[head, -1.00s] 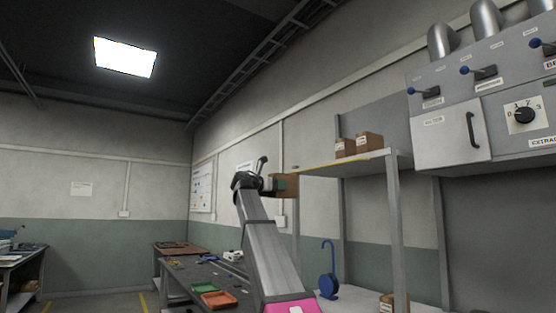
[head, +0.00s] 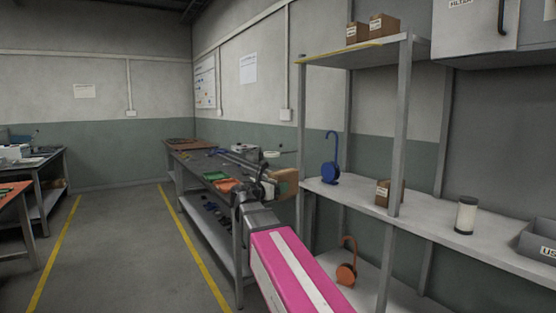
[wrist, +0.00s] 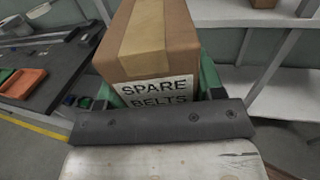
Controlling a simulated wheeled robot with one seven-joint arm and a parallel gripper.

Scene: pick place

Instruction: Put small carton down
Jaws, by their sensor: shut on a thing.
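The small carton (wrist: 155,50) is a brown cardboard box with tape across its top and a label reading "SPARE BELTS". It fills the upper middle of the wrist view, between the green fingers of my gripper (wrist: 160,88). My gripper is shut on it. In the head view the carton (head: 287,184) is at the end of my arm, held in the air in front of the shelf rack, by the near end of the long workbench. My gripper (head: 272,187) is partly hidden there by my arm.
The rack's middle shelf (head: 440,228) holds a blue hook-shaped item (head: 330,172), a brown box (head: 383,193), a canister (head: 466,214) and a grey bin (head: 540,241). Two boxes (head: 372,28) sit on the top shelf. The workbench (head: 200,166) carries green and orange trays.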

